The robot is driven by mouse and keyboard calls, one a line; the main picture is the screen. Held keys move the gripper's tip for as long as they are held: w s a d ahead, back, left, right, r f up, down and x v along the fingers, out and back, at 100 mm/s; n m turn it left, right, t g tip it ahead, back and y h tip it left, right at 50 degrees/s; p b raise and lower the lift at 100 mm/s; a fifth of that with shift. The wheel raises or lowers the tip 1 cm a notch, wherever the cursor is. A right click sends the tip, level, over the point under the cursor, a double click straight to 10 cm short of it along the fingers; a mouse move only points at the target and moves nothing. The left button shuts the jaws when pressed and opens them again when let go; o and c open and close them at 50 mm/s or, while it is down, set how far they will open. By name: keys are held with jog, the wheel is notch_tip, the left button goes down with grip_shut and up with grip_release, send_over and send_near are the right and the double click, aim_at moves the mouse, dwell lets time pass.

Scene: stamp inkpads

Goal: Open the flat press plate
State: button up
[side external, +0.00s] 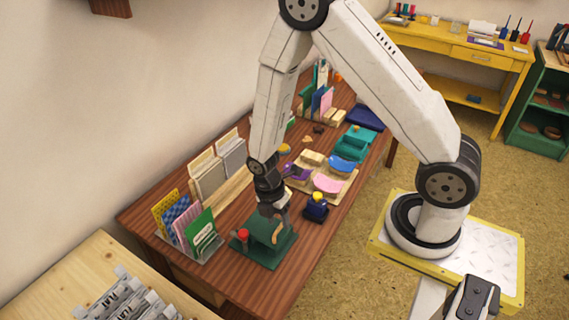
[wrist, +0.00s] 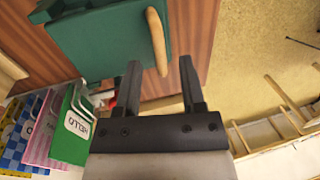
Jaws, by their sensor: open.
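The flat press is a green device on the near part of the brown table, with a green base (side external: 280,256) and a red knob (side external: 242,235). Its green press plate (wrist: 105,42) fills the upper left of the wrist view. A tan wooden handle (wrist: 156,38) runs along the plate's edge, and it also shows in the side view (side external: 277,229). My gripper (wrist: 160,66) is open and empty, pointing down over the press. The handle's near end appears between the two fingers in the wrist view; I cannot tell whether they touch it.
A rack of colored cards (side external: 186,224) stands left of the press. A wooden tray with pink and blue pads (side external: 330,184) lies behind. Bare tabletop (side external: 262,287) shows in front.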

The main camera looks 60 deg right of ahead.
jog(key=shift+s+f, duration=0.1)
jog(key=shift+f, duration=0.35)
jog(key=shift+c, duration=0.2)
grip_shut()
dwell(1.1)
